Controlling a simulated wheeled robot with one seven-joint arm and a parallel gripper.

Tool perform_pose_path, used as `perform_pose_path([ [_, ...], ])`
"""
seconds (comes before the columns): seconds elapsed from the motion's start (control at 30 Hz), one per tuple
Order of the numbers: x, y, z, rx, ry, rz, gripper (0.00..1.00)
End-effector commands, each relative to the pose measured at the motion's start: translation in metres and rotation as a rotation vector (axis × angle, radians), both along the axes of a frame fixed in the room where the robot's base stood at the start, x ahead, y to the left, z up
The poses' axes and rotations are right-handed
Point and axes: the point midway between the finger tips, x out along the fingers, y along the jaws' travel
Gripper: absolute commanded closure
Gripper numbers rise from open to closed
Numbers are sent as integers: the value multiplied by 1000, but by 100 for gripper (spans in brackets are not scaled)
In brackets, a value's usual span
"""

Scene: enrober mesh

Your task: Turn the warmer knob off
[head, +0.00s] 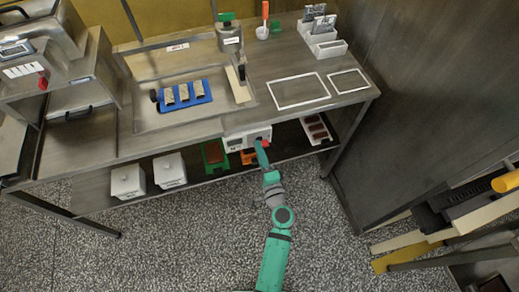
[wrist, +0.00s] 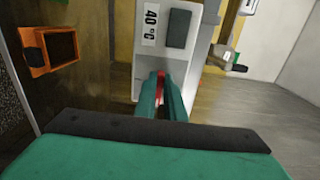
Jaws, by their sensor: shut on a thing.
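The warmer (head: 236,139) is a white box at the front edge of the bench, with a dark display. In the wrist view the warmer (wrist: 142,72) shows a label reading 40 C and a dark grey display (wrist: 178,28). Its red knob (wrist: 161,78) shows between the fingertips of my gripper (wrist: 162,95), which is shut on it. In the head view my gripper (head: 261,148) reaches up to the right part of the warmer's front. The fingers hide most of the knob, so its exact angle cannot be told.
White lidded tubs (head: 128,181) and a green tray (head: 215,157) stand on the shelf below. An orange-framed item (wrist: 40,50) shows in the wrist view. Speckled floor is clear around my arm.

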Motion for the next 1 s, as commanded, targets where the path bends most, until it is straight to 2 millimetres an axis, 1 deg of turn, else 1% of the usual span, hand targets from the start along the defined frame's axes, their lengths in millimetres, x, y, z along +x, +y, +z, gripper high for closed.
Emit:
perform_pose_path([
  [0.57,0,-2,-1,-31,-9,-5,100],
  [0.6,0,-2,-1,-31,-9,-5,84],
  [0.63,0,-2,-1,-31,-9,-4,76],
  [0.67,0,-2,-1,-31,-9,-4,72],
  [1.0,-2,-2,-1,-29,-8,-2,72],
])
